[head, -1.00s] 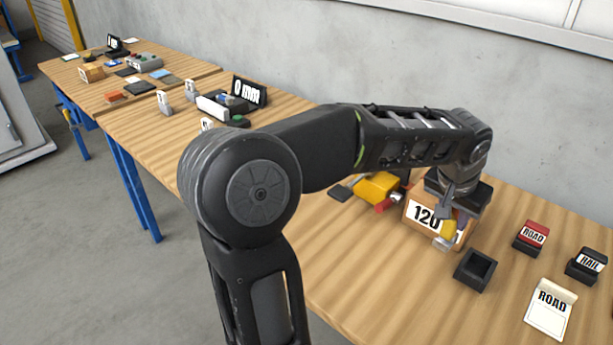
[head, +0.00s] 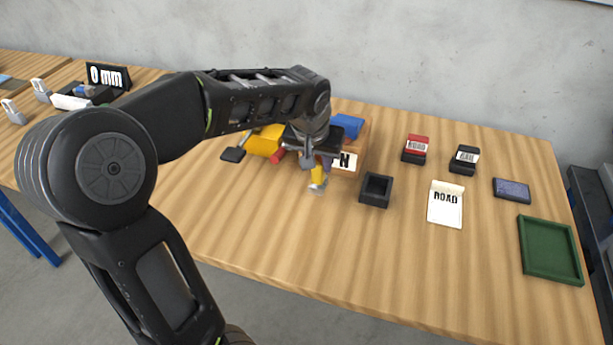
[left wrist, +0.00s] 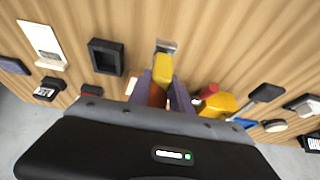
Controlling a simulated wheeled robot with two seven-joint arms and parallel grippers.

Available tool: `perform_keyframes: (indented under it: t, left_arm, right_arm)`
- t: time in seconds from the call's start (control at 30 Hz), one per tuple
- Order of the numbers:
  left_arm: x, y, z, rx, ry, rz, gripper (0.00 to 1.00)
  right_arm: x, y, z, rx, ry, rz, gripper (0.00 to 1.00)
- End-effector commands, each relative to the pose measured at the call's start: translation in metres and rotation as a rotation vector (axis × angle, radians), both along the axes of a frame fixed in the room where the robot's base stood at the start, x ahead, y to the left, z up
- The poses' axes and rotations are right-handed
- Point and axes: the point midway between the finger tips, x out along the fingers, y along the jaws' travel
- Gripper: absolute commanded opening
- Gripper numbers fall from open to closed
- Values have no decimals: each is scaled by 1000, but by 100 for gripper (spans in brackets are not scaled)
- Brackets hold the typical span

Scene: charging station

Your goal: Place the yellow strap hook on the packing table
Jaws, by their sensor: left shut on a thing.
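My left gripper (head: 317,166) is shut on the yellow strap hook (head: 317,176), which has a grey metal end. It hangs in front of the wooden box (head: 349,170) with the white label; whether it touches the table is unclear. In the left wrist view the hook (left wrist: 163,68) sits between the purple-grey fingers (left wrist: 165,90), metal end pointing away. The packing table (head: 300,240) is a wood-topped bench under the hook, with bare wood in front. My right gripper is not in view.
A small black open tray (head: 376,190) stands just right of the hook. A yellow object (head: 266,141) lies left of the box. Farther right are a white ROAD card (head: 446,205), two labelled blocks, a blue-grey pad (head: 512,190) and a green tray (head: 549,250).

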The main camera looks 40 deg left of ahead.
Motion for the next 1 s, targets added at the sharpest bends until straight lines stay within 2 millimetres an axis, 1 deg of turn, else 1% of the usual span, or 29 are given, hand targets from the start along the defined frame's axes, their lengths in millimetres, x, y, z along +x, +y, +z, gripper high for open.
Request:
perform_keyframes:
  t: [0.03,0.1,0.17,0.23,0.5,0.57,0.7,0.8,1.0]
  left_arm:
    - [-1,0,-11,0,4,0,0]
    - [-1,0,-21,0,3,-1,0]
    - [0,0,-27,1,1,-1,0]
    - [0,0,-30,1,0,-1,0]
    - [0,0,-31,1,0,-1,0]
    - [0,0,-35,1,1,-1,0]
    - [0,0,-55,0,3,-1,0]
    - [0,0,-65,0,2,0,0]
    - [0,0,-67,0,-1,0,0]
  right_arm:
    - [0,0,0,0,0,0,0]
    - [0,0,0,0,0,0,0]
    - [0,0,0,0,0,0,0]
    - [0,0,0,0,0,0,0]
    - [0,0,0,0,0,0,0]
    - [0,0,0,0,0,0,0]
    - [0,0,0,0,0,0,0]
    - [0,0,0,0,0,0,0]
    - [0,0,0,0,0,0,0]
